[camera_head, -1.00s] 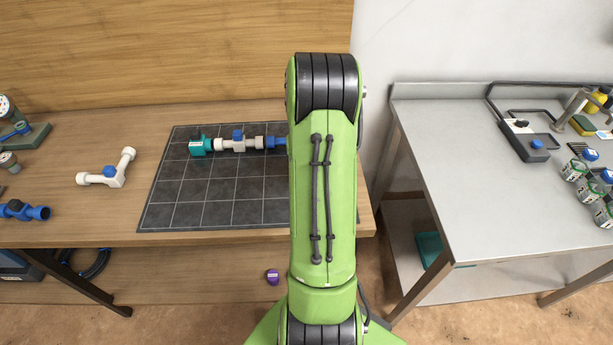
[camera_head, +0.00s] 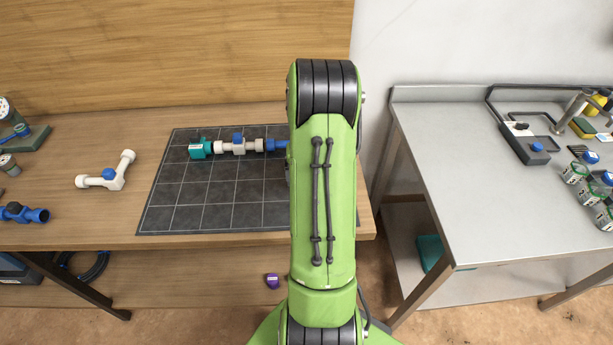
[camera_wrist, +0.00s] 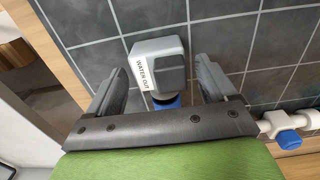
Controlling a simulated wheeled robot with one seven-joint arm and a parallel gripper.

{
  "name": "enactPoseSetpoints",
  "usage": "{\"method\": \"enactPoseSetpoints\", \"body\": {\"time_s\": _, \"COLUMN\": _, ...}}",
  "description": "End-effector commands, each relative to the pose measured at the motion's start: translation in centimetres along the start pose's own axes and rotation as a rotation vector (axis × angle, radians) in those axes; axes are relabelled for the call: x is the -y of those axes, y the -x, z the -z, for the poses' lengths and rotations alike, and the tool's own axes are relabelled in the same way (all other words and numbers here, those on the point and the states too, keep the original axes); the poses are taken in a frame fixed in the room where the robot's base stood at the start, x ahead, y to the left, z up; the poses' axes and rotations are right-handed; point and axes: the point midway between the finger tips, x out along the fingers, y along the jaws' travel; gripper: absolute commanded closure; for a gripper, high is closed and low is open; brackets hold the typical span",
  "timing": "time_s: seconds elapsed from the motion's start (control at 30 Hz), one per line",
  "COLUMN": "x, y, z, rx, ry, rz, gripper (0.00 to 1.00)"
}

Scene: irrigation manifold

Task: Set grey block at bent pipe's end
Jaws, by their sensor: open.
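The grey block (camera_wrist: 158,62), with a white "WATER OUT" label, sits over the dark gridded mat in the wrist view. A blue fitting (camera_wrist: 166,101) shows right at its near side; my gripper's body hides most of it, so I cannot tell how firmly they are joined. My gripper (camera_wrist: 165,80) is open, with one finger on each side of the block and visible gaps. In the head view, a blue pipe piece (camera_head: 277,145) ends the pipe row on the mat and runs behind my arm, which hides its bend and the block.
The row also has a teal block (camera_head: 200,149) and a white valve piece (camera_head: 238,146). A loose white elbow (camera_head: 112,174) lies left of the mat (camera_head: 205,215). The front of the mat is clear.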

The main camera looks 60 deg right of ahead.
Motion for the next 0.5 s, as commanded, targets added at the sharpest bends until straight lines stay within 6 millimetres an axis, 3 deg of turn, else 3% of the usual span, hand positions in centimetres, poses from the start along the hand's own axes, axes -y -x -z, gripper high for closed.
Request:
{"method": "enactPoseSetpoints", "body": {"time_s": 0.3, "x": 0.0, "y": 8.6, "z": 0.1, "rx": -0.009, "ry": 0.0, "rz": -0.001, "gripper": 0.15}}
{"method": "enactPoseSetpoints", "body": {"time_s": 0.5, "x": 0.0, "y": 11.4, "z": 0.0, "rx": -0.004, "ry": 0.001, "rz": 0.0, "gripper": 0.15}}
